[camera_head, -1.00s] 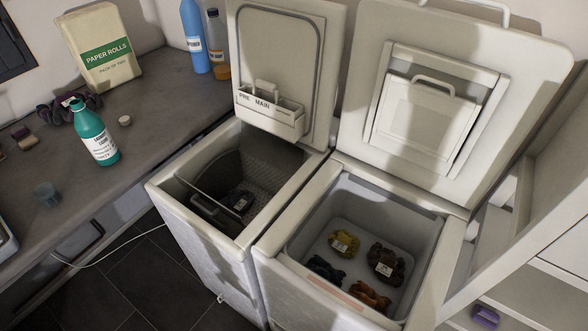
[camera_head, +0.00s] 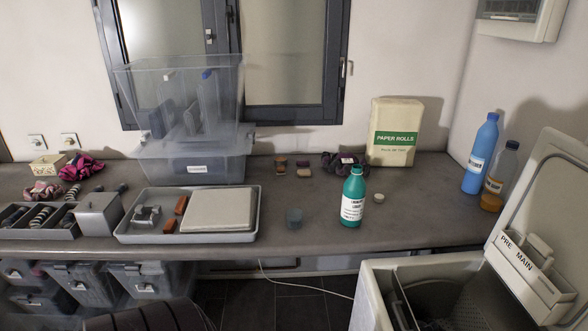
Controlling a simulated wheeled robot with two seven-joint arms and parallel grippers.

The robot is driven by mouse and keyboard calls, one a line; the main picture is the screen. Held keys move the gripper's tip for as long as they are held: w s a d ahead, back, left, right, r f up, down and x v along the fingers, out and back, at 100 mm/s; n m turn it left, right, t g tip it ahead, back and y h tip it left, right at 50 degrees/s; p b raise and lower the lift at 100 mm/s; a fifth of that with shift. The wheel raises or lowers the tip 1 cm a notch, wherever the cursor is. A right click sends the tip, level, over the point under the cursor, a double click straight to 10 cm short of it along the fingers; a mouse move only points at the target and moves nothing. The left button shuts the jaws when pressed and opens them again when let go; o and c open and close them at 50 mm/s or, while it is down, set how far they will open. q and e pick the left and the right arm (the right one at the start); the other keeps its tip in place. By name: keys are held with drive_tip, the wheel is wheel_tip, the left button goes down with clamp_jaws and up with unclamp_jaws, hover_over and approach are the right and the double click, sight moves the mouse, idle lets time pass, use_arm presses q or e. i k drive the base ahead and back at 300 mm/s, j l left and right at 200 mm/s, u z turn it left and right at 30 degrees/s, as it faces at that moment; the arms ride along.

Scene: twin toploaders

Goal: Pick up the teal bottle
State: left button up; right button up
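The teal bottle (camera_head: 353,198) stands upright on the grey counter (camera_head: 300,238), near its front edge and right of the middle of the view.
Behind are dark scrunched cloth (camera_head: 342,162) and a paper rolls pack (camera_head: 395,132). A tray (camera_head: 130,236) and clear bins (camera_head: 193,165) fill the left. An open toploader (camera_head: 385,268) stands front right.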

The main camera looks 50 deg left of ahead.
sight(355, 187)
drive_tip(key=u, duration=1.75)
